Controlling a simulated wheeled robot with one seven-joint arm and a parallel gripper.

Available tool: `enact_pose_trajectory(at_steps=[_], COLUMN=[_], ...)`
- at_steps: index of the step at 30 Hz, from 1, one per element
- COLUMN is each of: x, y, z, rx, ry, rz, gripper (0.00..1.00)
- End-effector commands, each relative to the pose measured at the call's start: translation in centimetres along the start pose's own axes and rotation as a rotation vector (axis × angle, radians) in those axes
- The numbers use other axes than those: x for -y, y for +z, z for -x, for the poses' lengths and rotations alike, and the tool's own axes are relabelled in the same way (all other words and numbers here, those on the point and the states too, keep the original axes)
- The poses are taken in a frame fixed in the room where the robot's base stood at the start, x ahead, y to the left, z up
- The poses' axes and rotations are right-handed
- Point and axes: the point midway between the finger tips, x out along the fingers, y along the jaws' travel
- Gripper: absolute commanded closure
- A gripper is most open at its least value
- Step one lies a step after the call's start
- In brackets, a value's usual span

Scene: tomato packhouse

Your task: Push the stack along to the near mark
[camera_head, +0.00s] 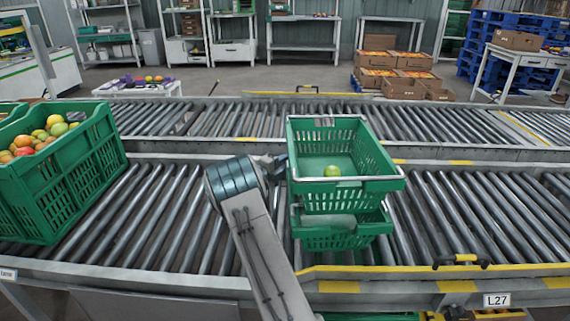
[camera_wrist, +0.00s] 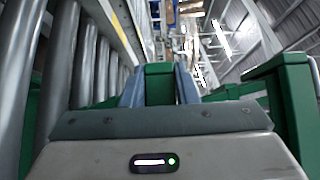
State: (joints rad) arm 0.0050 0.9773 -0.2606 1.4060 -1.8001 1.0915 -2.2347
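The stack is two green slotted baskets (camera_head: 338,151) on the rollers of the near conveyor. The upper basket has a pale rim and holds one green tomato (camera_head: 332,171); the lower basket (camera_head: 342,236) shows beneath it. My gripper (camera_head: 283,163) is at the stack's left side, partly hidden by my arm and the basket. In the wrist view, my two blue-grey fingers (camera_wrist: 160,88) stand apart with a green piece (camera_wrist: 159,82) filling the gap; whether they clamp it is unclear. Yellow patches (camera_head: 339,287) (camera_head: 456,286) mark the near rail; which is the near mark is unclear.
A green crate of tomatoes (camera_head: 62,180) stands on the conveyor at left. Rollers (camera_head: 465,210) right of the stack are clear. A second conveyor (camera_head: 240,120) runs behind.

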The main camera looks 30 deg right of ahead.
Motion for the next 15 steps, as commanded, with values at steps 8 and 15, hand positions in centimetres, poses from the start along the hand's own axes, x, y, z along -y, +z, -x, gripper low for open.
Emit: enact_pose_trajectory(at_steps=[8, 15], x=[0.00, 0.09], y=[-0.10, -0.59], z=[0.06, 0.69], rx=[-0.001, 0.000], ry=[0.000, 0.001], rz=[0.001, 0.003], gripper=[1.00, 1.00])
